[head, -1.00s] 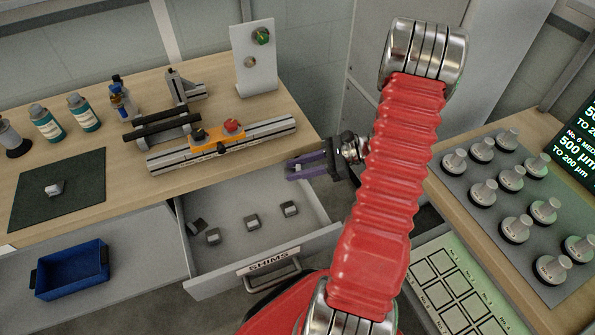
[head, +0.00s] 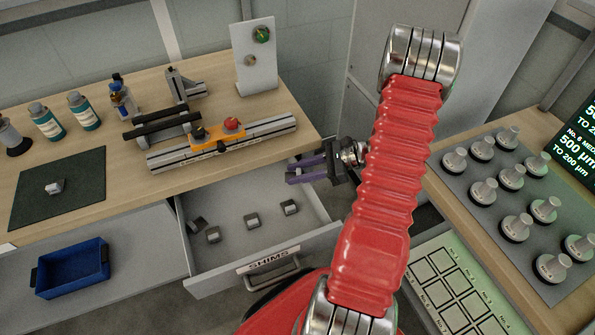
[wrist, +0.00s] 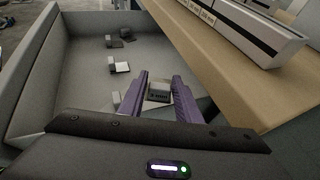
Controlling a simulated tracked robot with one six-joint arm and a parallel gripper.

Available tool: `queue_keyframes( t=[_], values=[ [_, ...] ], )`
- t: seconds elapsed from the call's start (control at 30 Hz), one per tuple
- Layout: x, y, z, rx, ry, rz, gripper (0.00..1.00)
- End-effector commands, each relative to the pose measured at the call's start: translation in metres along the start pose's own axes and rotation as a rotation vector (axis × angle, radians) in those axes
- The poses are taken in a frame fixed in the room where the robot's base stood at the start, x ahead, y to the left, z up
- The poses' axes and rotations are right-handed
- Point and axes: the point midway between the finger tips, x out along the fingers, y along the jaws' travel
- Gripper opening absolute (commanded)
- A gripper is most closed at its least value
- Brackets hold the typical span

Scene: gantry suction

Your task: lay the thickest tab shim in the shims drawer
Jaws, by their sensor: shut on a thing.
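My gripper (head: 292,170) is above the right side of the open shims drawer (head: 225,265). In the wrist view, its purple fingers are shut on a small grey tab shim (wrist: 160,93), held above the drawer floor; in the head view the fingers mostly hide it. Several similar grey shims lie on the drawer floor: a tilted dark one (head: 197,225), one near the front (head: 213,235), a middle one (head: 252,220) and a right one (head: 289,207). I cannot compare their thickness with the held one.
A grey block (head: 54,187) sits on the dark mat (head: 85,170). A blue bin (head: 72,270) is left of the drawer. The bench edge and a rail fixture (head: 225,143) are behind the drawer. A knob panel (head: 515,190) stands at the right. The drawer's front floor has bare room.

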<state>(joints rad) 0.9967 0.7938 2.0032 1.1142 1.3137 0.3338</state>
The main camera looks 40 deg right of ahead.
Motion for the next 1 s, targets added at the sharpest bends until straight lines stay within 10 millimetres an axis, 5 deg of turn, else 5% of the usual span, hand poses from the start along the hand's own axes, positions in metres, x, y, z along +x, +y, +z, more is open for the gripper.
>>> queue_keyframes(
  t=[0.1, 0.13, 0.2, 0.7, 1.0],
  values=[
    [0.000, 0.000, 0.000, 0.000, 0.000, 0.000, 0.09],
    [0.000, 0.000, 0.000, 0.000, 0.000, 0.000, 0.33],
    [0.000, 0.000, 0.000, 0.000, 0.000, 0.000, 0.38],
    [-0.004, 0.000, 0.011, -0.002, 0.001, 0.000, 0.38],
    [-0.053, 0.000, 0.011, -0.001, 0.001, -0.002, 0.38]
  ],
)
